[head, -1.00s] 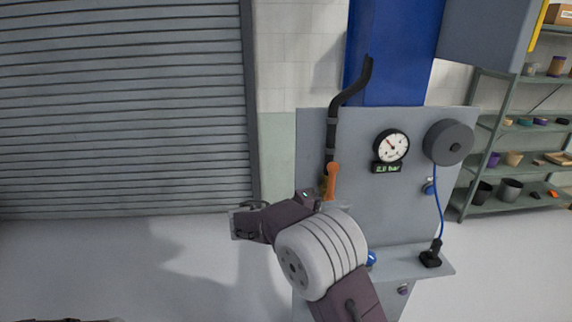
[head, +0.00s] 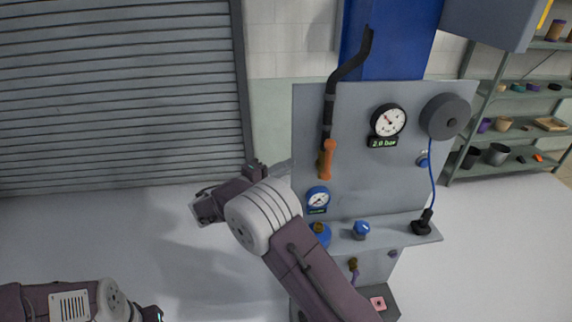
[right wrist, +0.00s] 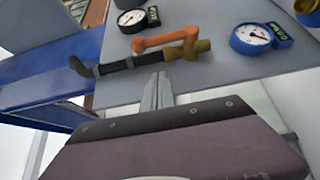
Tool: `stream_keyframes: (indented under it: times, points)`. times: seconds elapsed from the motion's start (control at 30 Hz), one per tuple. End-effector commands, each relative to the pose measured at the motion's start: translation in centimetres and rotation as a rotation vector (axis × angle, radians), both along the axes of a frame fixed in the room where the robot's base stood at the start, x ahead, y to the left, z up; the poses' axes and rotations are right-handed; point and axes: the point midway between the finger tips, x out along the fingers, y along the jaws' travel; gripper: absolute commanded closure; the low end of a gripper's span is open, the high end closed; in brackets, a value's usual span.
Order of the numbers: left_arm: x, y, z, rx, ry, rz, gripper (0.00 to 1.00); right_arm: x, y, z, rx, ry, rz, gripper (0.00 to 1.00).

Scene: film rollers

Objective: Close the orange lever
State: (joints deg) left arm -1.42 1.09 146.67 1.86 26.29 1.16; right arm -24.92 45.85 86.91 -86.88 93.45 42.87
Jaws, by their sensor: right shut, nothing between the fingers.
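The orange lever (head: 329,158) is on the grey panel at the lower end of the black hose, roughly in line with the pipe. In the right wrist view the lever (right wrist: 165,40) runs alongside the black pipe from the brass valve (right wrist: 196,47). My right gripper (head: 287,167) is left of the lever in the head view, its fingers pointing towards the panel. In the right wrist view its fingers (right wrist: 157,88) are together and empty, below the lever and valve, with a gap apparent in the head view. My left forearm shows at the lower left; its fingers are out of view.
The panel (head: 357,180) bears a black-rimmed gauge (head: 388,121), a blue gauge (head: 317,198) and a grey reel (head: 445,116) with a blue cable. A shelf (head: 395,235) with blue knobs juts out below. A shutter (head: 110,90) stands left; the floor before it is clear.

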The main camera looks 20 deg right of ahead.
Motion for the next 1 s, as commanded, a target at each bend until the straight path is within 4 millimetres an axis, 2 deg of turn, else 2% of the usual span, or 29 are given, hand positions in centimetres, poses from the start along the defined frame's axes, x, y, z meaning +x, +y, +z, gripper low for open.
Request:
stream_keyframes:
  times: [0.03,0.27,0.43,0.6,1.0]
  points:
    - [0.0,0.0,0.9,0.000,0.000,0.000,0.64,0.3,-1.2,0.4,0.000,0.002,-0.005,1.00]
    - [0.0,0.0,2.7,0.000,0.000,0.000,0.64,2.0,-5.8,0.4,0.000,0.003,-0.004,1.00]
    - [0.0,0.0,3.9,0.000,0.000,0.000,0.64,0.8,-8.1,0.4,0.001,0.004,-0.003,1.00]
    - [0.0,0.0,4.3,0.000,0.000,0.000,0.64,0.4,-9.1,0.1,0.001,0.001,-0.001,1.00]
    - [0.0,0.0,4.2,0.000,0.000,0.000,0.64,0.3,-9.2,0.0,0.004,0.000,-0.001,1.00]
